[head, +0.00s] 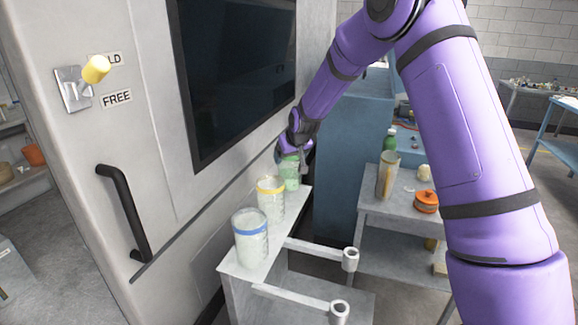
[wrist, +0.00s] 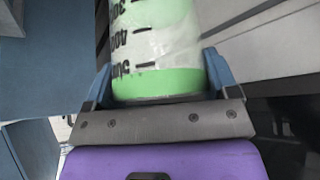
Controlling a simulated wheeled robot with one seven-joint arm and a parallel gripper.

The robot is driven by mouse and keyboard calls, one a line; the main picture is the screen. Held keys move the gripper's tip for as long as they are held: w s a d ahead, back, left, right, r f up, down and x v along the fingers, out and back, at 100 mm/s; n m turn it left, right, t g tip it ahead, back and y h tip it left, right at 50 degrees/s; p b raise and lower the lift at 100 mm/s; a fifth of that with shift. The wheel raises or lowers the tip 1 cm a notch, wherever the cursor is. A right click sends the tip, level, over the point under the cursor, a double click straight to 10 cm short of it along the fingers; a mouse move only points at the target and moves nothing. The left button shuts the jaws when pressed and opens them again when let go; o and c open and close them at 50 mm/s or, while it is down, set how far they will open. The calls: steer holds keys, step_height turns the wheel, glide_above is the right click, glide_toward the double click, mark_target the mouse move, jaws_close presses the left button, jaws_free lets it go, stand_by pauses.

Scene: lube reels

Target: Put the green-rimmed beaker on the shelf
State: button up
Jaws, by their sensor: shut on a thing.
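The green-rimmed beaker (head: 291,179) is at the far end of the narrow grey shelf (head: 232,262) in the head view. My gripper (head: 290,157) is shut on its upper part from above. In the wrist view the beaker (wrist: 155,35) sits between both blue fingers, its green band close to my palm and dark volume marks on its side. It looks upright. I cannot tell whether its base touches the shelf; the wrist view does not show its base.
A yellow-rimmed beaker (head: 270,198) and a blue-rimmed beaker (head: 251,238) stand nearer on the shelf. Two arms with ring ends (head: 350,259) jut from its right side. A large grey cabinet (head: 150,180) borders its left. A cart (head: 385,207) holds bottles and an orange pot.

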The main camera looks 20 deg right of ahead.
steer(key=shift+f, duration=1.65)
steer(key=o, duration=1.3)
